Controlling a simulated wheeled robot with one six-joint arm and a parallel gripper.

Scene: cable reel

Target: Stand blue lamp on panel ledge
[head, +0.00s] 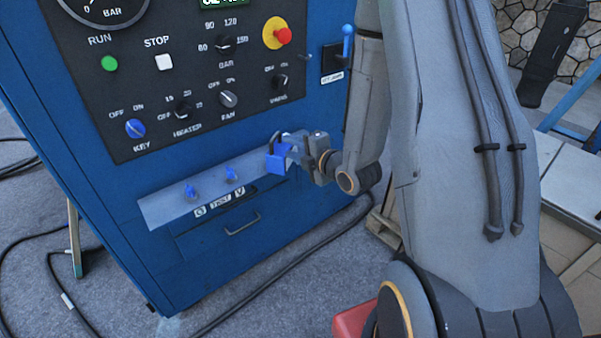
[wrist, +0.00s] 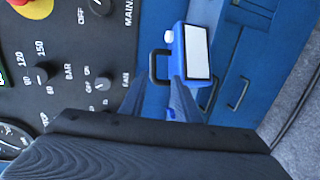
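The blue lamp (head: 277,160), a small box with a black handle on top, is upright at the right end of the grey panel ledge (head: 160,209). Its base appears at ledge level, but I cannot tell whether it rests there. In the wrist view the lamp (wrist: 196,52) shows a white face and a white knob, with its black handle to the left. My gripper (head: 293,147) is just right of the lamp. In the wrist view its two fingers (wrist: 158,82) are apart, with the handle's end near the gap between the tips. Contact is unclear.
Two small blue items (head: 191,192) (head: 231,175) are on the ledge left of the lamp. Above is the black control panel (head: 130,95) with knobs, buttons and a red emergency stop (head: 283,36). A drawer handle (head: 242,224) lies below. A cable (head: 275,275) runs on the floor.

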